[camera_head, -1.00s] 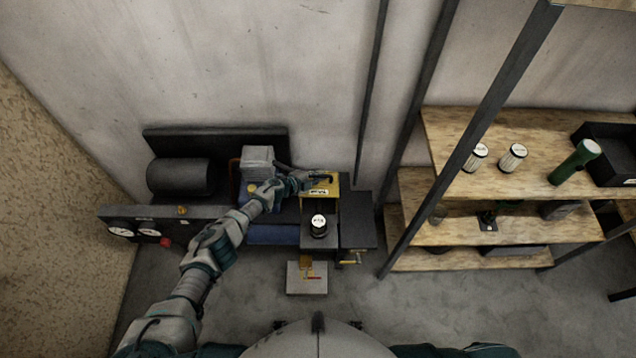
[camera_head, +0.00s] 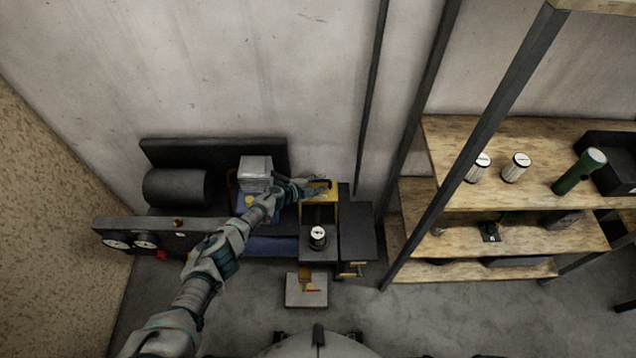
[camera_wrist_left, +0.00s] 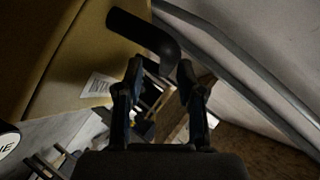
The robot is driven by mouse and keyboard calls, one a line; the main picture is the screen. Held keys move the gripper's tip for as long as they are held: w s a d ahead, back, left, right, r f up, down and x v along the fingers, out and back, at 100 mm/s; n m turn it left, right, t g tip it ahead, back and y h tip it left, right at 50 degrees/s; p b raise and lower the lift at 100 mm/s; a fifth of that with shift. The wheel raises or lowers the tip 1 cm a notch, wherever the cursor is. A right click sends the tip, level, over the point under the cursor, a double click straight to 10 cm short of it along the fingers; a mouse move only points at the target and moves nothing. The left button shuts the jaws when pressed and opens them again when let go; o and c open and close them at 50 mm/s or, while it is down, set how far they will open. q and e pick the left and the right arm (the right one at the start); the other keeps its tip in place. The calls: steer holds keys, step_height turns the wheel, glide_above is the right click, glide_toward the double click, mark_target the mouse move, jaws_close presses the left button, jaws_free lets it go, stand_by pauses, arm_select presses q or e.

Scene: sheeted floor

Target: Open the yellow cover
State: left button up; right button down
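The yellow cover (camera_head: 322,195) is on the dark machine at the middle of the head view, above a dark opening. In the left wrist view the cover (camera_wrist_left: 75,55) fills the upper left, with a white label on it. Its bent black handle (camera_wrist_left: 145,35) reaches down toward the space between my fingertips. My left gripper (camera_head: 318,187) is at the handle in the head view. In the wrist view its two fingers (camera_wrist_left: 162,75) stand apart, and I see no clear grip on the handle. My right gripper is not in view.
A black canister with a white top (camera_head: 317,238) stands in front of the cover. A grey box (camera_head: 256,170) is to the left of my gripper. Wooden shelves (camera_head: 450,195) with a dark upright post stand at the right. The wall (camera_head: 230,70) is close behind.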

arm_select(q)
steer(key=shift+a+r, duration=0.15)
steer(key=shift+a, duration=0.25)
steer(key=v, duration=1.1)
steer(key=shift+s, duration=0.3)
